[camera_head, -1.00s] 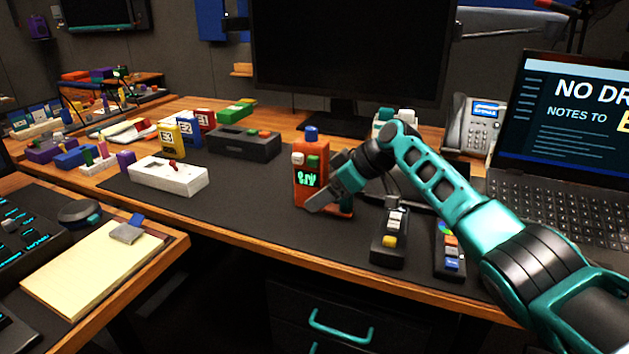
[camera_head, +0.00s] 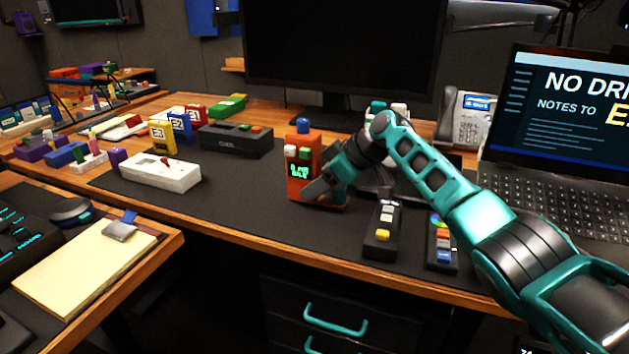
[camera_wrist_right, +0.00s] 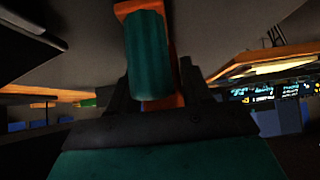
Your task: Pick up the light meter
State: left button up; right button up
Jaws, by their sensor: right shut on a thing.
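The light meter, an orange upright device (camera_head: 299,177) with a blue dome on top and a small green-lit display, is on the dark desk mat in the head view. My right gripper (camera_head: 318,187) is at its right side, shut on it. In the right wrist view an orange body (camera_wrist_right: 179,85) and a teal ribbed cylinder (camera_wrist_right: 149,58) show between the dark fingers of my right gripper (camera_wrist_right: 160,90). Whether its base touches the mat is hard to tell. My left gripper is not in view.
Two small black button boxes (camera_head: 382,230) (camera_head: 441,243) lie on the mat in front of my right arm. A white box (camera_head: 160,173) and a black box (camera_head: 236,141) stand to the left. A monitor (camera_head: 340,50) is behind and a laptop (camera_head: 560,110) is at the right.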

aim_at(319, 159)
notch_tip(319, 159, up, 20)
jog(key=p, duration=0.5)
jog(key=shift+f, duration=0.2)
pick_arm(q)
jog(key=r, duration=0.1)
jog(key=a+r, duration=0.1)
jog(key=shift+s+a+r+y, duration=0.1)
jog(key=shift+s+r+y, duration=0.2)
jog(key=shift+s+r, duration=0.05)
pick_arm(e)
jog(key=shift+f, duration=0.1)
jog(key=shift+f+b, duration=1)
jog(key=shift+f, duration=4.7)
jog(key=shift+f+b, duration=0.4)
jog(key=shift+f, duration=0.9)
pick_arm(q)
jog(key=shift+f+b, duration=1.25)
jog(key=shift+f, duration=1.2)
pick_arm(e)
jog(key=shift+f, duration=2.65)
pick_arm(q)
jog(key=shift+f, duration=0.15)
pick_arm(e)
jog(key=shift+f, duration=0.35)
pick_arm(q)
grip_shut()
